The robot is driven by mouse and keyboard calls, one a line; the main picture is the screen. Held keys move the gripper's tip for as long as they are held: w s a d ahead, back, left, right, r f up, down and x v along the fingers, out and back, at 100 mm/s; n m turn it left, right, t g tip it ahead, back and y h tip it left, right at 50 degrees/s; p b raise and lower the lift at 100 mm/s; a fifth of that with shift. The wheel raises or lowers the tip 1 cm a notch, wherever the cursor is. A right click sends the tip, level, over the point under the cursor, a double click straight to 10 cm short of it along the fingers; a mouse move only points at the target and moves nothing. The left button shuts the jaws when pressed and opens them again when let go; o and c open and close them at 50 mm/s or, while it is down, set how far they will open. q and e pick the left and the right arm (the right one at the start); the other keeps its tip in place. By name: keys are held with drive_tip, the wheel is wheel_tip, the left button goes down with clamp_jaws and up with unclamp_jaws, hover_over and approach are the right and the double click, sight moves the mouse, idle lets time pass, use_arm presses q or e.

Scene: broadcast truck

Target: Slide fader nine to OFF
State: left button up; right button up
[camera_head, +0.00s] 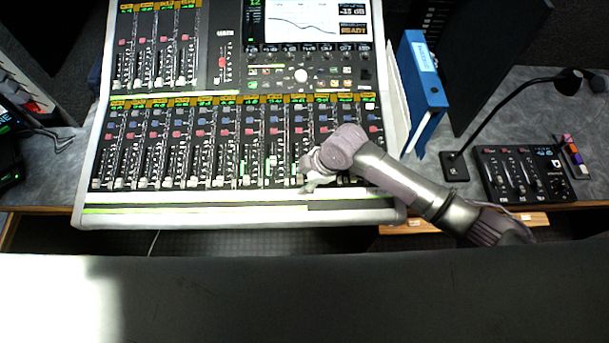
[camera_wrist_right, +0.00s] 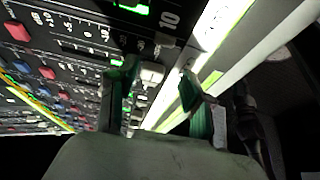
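The mixing console (camera_head: 85,190) fills the left and middle of the head view, with a long lower row of faders. My right gripper (camera_head: 309,184) is low over this row, around the ninth strip from the left, near the front edge. In the right wrist view my right gripper (camera_wrist_right: 157,76) has its two green-lined fingers apart. A pale fader cap (camera_wrist_right: 151,73) shows between the fingertips, below a printed "10" in the picture; it looks like fader nine. I cannot tell whether the fingers touch it. In the head view my gripper hides this cap. My left gripper is not in view.
A blue binder (camera_head: 421,85) stands right of the console. A gooseneck microphone (camera_head: 500,107) and a small black control box (camera_head: 523,174) are further right on the grey desk. The console's pale front edge (camera_wrist_right: 215,70) lies close beside the right finger.

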drive_tip(key=shift+w, duration=0.1)
drive_tip(key=shift+d+r, duration=0.1)
drive_tip(key=shift+r, duration=0.2)
drive_tip(key=v, duration=1.1)
drive_tip(key=shift+r, duration=0.25)
